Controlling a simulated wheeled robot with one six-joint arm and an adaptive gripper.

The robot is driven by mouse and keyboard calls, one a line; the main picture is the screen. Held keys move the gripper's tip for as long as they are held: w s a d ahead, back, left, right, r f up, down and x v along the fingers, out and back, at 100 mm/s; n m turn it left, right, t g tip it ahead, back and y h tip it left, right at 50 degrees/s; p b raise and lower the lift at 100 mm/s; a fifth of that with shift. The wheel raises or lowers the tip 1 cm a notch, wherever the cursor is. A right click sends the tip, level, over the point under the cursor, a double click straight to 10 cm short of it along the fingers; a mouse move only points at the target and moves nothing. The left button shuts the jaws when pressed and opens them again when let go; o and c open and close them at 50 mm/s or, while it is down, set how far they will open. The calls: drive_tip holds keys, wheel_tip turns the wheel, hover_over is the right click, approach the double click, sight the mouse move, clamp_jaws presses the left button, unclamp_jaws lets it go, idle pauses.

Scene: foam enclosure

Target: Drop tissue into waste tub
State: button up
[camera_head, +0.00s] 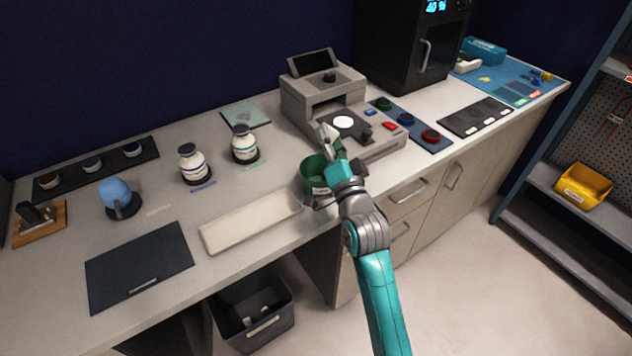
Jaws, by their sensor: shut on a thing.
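A green tub (311,180) with a pale label stands on the counter near its front edge; its label is too small to read. My gripper (332,143) is above and just right of the tub, at the end of my teal and grey arm. It is shut on a small pale thing, which looks like the tissue (324,133). The fingers hide part of the tissue, and my wrist covers the tub's right side. I cannot tell whether the tissue is over the tub's opening.
A grey instrument (374,146) with a white disc stands close behind my gripper. A cream tray (250,221) lies left of the tub, with two labelled jars (193,165) behind it. A dark bin (251,312) stands on the floor below the counter.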

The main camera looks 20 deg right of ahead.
drive_tip(key=shift+f, duration=1.9)
drive_tip(key=o, duration=1.1)
drive_tip(key=v, duration=1.2)
drive_tip(key=shift+s+d+f, duration=0.1)
